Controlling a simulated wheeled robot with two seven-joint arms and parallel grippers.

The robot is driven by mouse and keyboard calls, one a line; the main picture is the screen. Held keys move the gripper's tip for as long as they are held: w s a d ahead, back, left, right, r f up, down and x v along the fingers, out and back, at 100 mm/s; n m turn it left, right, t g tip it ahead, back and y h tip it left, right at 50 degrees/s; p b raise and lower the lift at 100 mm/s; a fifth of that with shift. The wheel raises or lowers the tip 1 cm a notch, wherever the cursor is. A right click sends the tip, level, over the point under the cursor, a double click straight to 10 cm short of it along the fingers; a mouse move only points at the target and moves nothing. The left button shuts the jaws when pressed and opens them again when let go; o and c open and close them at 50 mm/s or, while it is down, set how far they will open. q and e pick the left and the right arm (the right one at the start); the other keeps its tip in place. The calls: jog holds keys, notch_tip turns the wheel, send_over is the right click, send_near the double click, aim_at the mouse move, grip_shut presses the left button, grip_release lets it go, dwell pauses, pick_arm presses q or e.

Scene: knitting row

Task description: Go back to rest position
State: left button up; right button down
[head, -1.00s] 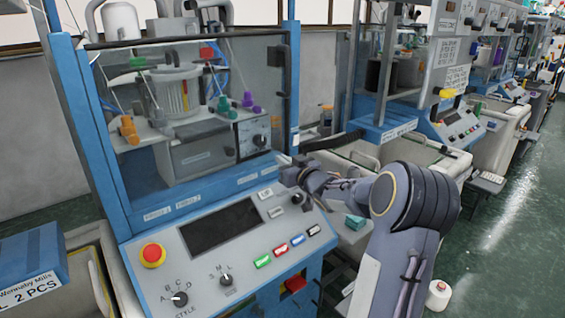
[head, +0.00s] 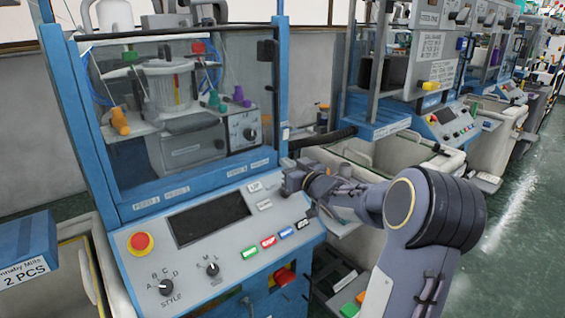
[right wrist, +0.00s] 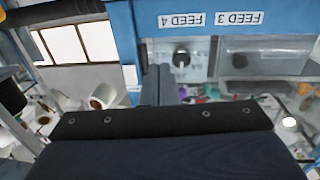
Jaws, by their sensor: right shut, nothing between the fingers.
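My right gripper (head: 288,178) is in the head view, at the right end of the nearest knitting machine's control panel (head: 222,222). Its arm comes in from the right. In the right wrist view the two fingers (right wrist: 157,85) are together with nothing between them, in front of the machine's blue frame and the labels FEED 3 and FEED 4. I cannot tell from the views whether the gripper touches the machine. My left gripper is in neither view.
The panel carries a red stop button (head: 140,243), knobs and several coloured buttons. A clear guard (head: 190,110) stands above it. A blue box (head: 27,247) is at the lower left. More machines line the right, beside an open green floor aisle (head: 512,215).

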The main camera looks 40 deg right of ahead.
jog(key=s, duration=0.7)
jog(key=shift+b, duration=0.3)
jog(key=shift+a+r, duration=0.1)
jog(key=shift+a, duration=0.05)
jog(key=s+a+f+g+y, duration=0.2)
jog(key=s+a+f+g, duration=0.2)
jog(key=s+a, duration=0.4)
jog(key=s+a+f+g+y, duration=0.2)
jog(key=s+a+f+g, duration=0.2)
jog(key=a, duration=0.9)
jog(key=s+a+f+g+y, duration=0.3)
jog(key=s+a+f+g, duration=0.1)
jog(key=s+a, duration=0.7)
jog(key=shift+s+f, duration=0.25)
jog(key=shift+s, duration=0.05)
